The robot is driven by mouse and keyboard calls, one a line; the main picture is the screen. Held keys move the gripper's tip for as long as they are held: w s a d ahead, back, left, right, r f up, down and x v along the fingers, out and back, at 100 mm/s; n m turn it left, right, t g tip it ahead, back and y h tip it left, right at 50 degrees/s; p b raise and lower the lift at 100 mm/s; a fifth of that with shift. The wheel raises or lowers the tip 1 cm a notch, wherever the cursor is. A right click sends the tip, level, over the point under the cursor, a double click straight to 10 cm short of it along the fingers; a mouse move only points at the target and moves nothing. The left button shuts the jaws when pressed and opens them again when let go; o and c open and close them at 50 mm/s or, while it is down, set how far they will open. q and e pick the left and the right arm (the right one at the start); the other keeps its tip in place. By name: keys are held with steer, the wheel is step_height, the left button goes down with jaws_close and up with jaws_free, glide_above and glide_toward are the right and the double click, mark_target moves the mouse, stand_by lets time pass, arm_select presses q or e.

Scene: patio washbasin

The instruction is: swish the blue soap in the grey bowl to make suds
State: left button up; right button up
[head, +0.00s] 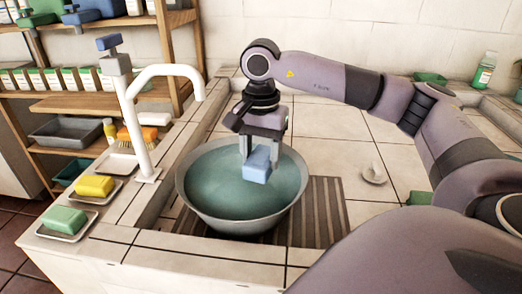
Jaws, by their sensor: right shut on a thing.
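The grey bowl (193,213) stands on a slatted rack in the tiled basin and holds bluish-green water. The blue soap (257,165) is a light blue block. My right gripper (261,150) points down over the bowl and is shut on the blue soap. The soap is inside the bowl's outline, over the back right part of the water. I cannot tell whether its lower end touches the water. No suds show on the water. My left gripper is not in view.
A white tap (141,130) rises at the bowl's left. Yellow soap (95,186) and green soap (65,220) lie on dishes along the left ledge. A wooden shelf (110,103) stands behind.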

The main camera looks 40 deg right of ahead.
step_height(320, 180, down, 4)
steer(key=shift+r+b, duration=0.1)
steer(key=shift+b, duration=1.15)
steer(key=shift+f+b, duration=1.3)
steer(key=shift+f, duration=0.65)
